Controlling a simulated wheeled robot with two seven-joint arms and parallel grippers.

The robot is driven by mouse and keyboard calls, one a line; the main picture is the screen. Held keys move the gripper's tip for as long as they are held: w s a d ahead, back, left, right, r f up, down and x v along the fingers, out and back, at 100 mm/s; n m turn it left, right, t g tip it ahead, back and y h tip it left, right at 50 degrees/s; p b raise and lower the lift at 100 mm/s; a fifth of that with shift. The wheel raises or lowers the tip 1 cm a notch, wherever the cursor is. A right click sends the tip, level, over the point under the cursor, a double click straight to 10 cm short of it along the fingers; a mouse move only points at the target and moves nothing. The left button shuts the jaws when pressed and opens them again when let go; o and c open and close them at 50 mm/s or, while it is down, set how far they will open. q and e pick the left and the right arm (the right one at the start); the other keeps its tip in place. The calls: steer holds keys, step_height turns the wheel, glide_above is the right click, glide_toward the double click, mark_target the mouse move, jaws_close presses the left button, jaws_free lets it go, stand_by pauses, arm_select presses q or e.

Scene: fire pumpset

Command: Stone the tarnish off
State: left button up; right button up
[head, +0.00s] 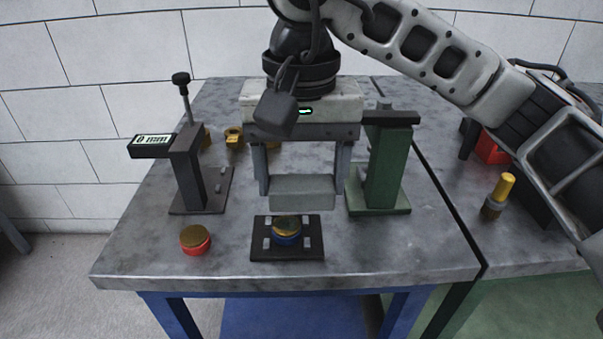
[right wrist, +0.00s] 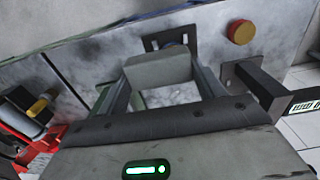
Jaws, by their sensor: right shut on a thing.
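My right gripper (head: 302,180) comes down from above with its two fingers shut on a grey block-shaped stone (head: 302,193). The stone also shows between the fingers in the right wrist view (right wrist: 158,69). In front of it in the head view, a round part with a tarnished brass top and blue base (head: 286,229) sits in a dark fixture plate (head: 260,251). The stone appears apart from the brass top; its exact height is unclear. In the right wrist view the stone hides part of the fixture (right wrist: 152,43). My left gripper is not in view.
A brass-topped red part (head: 195,239) lies left of the fixture. A dark gauge stand (head: 187,175) with a display stands at left, a green stand (head: 388,170) at right. Small brass pieces (head: 234,137) sit behind. A brass-and-grey cylinder (head: 498,195) stands at far right.

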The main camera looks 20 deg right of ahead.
mark_target(301, 179)
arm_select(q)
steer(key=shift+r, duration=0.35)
arm_select(e)
steer(key=shift+r, duration=0.45)
steer(key=shift+r+p, duration=1.3)
steer(key=shift+r, duration=0.25)
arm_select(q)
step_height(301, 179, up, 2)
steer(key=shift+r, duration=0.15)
arm_select(e)
steer(key=shift+f, duration=0.1)
